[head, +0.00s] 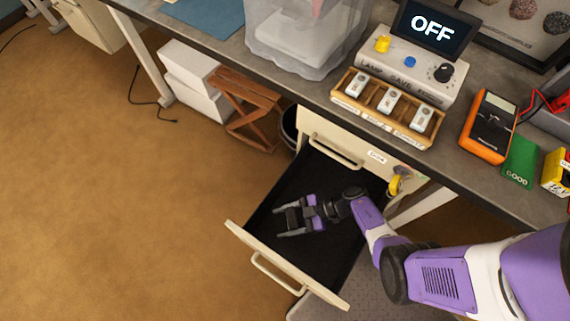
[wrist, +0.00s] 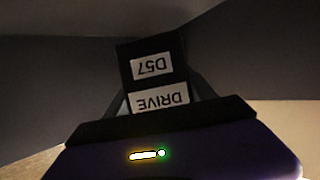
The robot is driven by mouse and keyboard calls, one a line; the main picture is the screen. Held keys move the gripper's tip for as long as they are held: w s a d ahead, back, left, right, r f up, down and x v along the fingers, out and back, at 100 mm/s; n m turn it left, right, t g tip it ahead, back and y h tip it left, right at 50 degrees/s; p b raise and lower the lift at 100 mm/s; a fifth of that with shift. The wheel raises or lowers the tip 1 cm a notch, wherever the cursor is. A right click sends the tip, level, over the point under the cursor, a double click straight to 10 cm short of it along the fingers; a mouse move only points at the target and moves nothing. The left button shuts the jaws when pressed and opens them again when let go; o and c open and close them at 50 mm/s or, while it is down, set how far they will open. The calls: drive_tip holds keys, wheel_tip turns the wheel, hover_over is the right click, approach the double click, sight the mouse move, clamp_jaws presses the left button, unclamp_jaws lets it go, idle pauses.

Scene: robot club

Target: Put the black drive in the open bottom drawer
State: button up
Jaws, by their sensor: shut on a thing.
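The open bottom drawer (head: 249,240) is pulled out below the workbench, with a dark interior and a cream front with a handle. My gripper (head: 280,219) is over or inside the drawer, toward its left side in the head view. In the wrist view the black drive (wrist: 152,50) sits between my fingers, with white labels reading "DRIVE" and "D57" upside down. My gripper is shut on it. The drive is hard to make out against the dark drawer in the head view. I cannot tell whether it touches the drawer floor.
A closed drawer (head: 345,140) with a handle sits above the open one. A wooden stool (head: 245,105) stands left of the drawers.

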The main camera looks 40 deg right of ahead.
drive_tip(key=shift+f+b, duration=1.3)
drive_tip(key=shift+f, duration=1)
drive_tip(key=shift+f, duration=0.1)
drive_tip(key=o, duration=1.6)
drive_tip(key=shift+r, duration=0.2)
drive_tip(key=v, duration=0.7)
drive_tip(key=shift+s+d, duration=0.15)
drive_tip(key=shift+d, duration=0.05)
drive_tip(key=shift+a, duration=0.1)
